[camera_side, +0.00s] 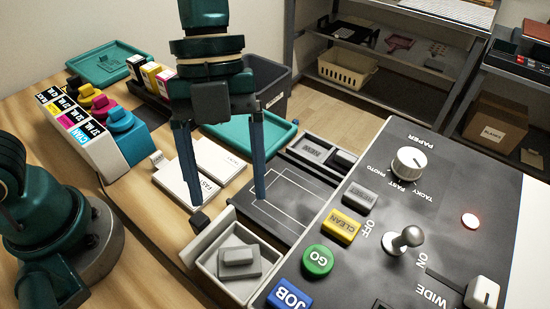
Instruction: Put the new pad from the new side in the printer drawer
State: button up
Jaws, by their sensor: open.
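A long grey holder (301,143) stands at the back edge of the dark plate. One section has a label that seems to read NEW, and a dark block (345,159) sits at its right end; I cannot tell if that is the new pad. A light grey open drawer (207,265) sits at the printer's lower left. A grey pad with a raised grip (238,257) lies in it. My gripper (228,203) points down, open and empty, its fingers wide apart. One finger is over the white cards, the other over the dark plate.
The printer's control panel (430,170) with knobs and buttons fills the right. A dark plate with white outlines (290,203) lies beside it. White cards (222,160), a teal tray (262,138), a dark bin (276,98) and ink cartridges (90,128) stand left and behind.

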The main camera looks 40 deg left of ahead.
jog(key=s+a+r+n+t+y, duration=0.1)
jog(key=a+n+t, duration=0.3)
jog(key=n, duration=0.9)
jog(key=s+a+r+n+t+y, duration=0.1)
jog(key=a+n+t, duration=0.3)
jog(key=a+n, duration=0.7)
jog(key=r+n+y, duration=0.1)
jog(key=n, duration=0.2)
jog(key=shift+t, duration=0.4)
jog(key=shift+a, duration=0.1)
